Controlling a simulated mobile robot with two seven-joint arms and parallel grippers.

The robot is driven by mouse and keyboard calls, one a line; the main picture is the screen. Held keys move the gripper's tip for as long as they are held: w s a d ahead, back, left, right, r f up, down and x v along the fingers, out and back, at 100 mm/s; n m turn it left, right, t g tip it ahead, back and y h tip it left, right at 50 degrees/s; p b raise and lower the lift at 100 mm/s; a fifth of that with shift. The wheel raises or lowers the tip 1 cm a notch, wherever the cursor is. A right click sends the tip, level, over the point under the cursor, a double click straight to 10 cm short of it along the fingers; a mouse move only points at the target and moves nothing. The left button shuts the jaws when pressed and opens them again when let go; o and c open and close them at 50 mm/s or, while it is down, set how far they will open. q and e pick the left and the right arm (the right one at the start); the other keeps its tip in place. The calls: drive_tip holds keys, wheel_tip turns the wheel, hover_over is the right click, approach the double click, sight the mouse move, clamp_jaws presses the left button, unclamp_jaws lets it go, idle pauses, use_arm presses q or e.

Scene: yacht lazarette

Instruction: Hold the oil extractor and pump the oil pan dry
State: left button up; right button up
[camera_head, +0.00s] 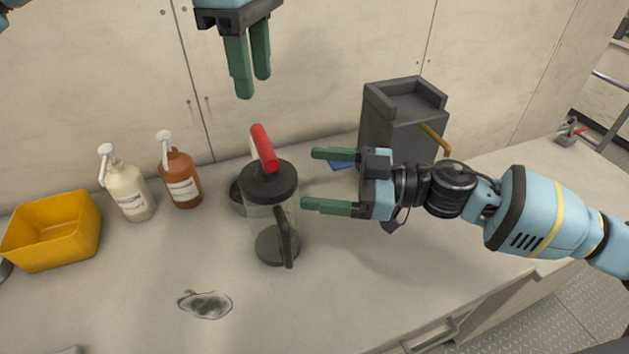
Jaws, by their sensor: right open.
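The oil extractor (270,215) stands upright on the counter, a clear jar with a black lid, a dark side handle and a red pump handle (264,147) on top. A dark round pan (236,194), probably the oil pan, is behind its left side and mostly hidden; its contents cannot be seen. My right gripper (308,179) is open and empty just right of the extractor, its green fingers pointing left towards it. My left gripper (252,70) hangs above and behind the red handle, fingers down, with nothing visible between them; its opening is unclear from this angle.
A cream pump bottle (129,191), a brown pump bottle (181,180) and a yellow bin (52,232) stand at left. A dark grey box (400,125) stands behind the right gripper. The front middle is otherwise clear.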

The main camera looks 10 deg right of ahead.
sight(298, 215)
drive_tip(key=shift+m+g, duration=0.3)
drive_tip(key=f, duration=0.2)
drive_tip(key=a+f, duration=0.1)
drive_tip(key=f, duration=0.5)
drive_tip(key=shift+s+a+f, duration=0.25)
drive_tip(key=shift+s+a, duration=0.1)
drive_tip(key=x, duration=0.7)
drive_tip(key=shift+a+r, duration=0.1)
drive_tip(key=shift+a, duration=0.15)
